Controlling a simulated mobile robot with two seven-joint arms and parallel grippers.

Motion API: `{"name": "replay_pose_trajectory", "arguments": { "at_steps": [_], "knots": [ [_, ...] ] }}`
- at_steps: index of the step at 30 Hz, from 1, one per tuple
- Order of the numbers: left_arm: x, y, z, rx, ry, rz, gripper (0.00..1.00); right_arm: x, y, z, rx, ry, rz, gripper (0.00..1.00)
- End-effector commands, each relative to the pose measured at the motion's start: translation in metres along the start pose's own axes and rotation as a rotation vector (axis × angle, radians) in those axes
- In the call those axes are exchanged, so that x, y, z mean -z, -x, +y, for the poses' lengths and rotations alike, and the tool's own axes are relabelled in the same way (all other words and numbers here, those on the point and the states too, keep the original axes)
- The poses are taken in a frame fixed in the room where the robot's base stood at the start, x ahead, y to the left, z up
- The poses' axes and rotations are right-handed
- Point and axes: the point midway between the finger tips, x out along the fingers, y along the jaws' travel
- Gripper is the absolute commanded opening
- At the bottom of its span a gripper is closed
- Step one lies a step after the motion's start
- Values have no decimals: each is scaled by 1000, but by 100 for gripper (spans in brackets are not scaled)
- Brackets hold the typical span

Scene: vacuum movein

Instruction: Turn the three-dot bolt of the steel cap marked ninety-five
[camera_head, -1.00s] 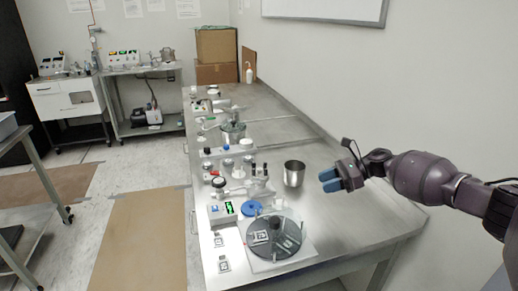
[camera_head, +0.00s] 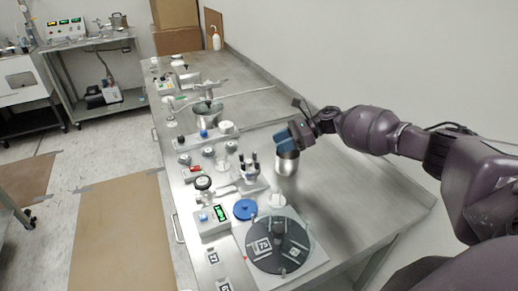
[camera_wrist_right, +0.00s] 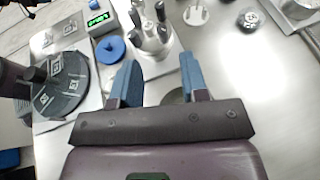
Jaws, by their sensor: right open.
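A dark round plate (camera_head: 258,262) with square printed markers and a central post lies on a white board at the near end of the bench. The plate also shows at the left in the right wrist view (camera_wrist_right: 72,98). The markings are too small for me to read ninety-five or three dots on any cap or bolt. My right gripper (camera_head: 284,137) has blue fingers and overlaps the top of a steel cup (camera_head: 287,165) in the head view. In the right wrist view the gripper (camera_wrist_right: 158,72) is open, with nothing between its fingertips. My left gripper is not in view.
A blue disc (camera_head: 245,209) and a box with a green display (camera_head: 213,220) stand beside the plate. A small stand with upright pieces (camera_head: 250,174) is left of the cup. More instruments line the bench's left side. The bench's right side is clear.

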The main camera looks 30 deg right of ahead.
Motion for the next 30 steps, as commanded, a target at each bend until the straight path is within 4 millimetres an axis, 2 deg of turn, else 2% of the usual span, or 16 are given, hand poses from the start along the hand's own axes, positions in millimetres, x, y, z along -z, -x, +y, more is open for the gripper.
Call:
{"name": "replay_pose_trajectory", "arguments": {
  "at_steps": [6, 12, 18, 26, 30],
  "knots": [
    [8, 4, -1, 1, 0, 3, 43, -2, -39, 0, -1, 0, -1, 41],
    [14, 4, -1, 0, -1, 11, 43, -1, -62, 0, 1, 1, 0, 41],
    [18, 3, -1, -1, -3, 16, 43, 0, -72, 0, 1, 0, 1, 41],
    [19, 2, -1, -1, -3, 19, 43, 0, -73, 0, 1, 0, 1, 41],
    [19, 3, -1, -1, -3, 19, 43, 0, -73, 0, 1, 0, 1, 21]
  ]
}}
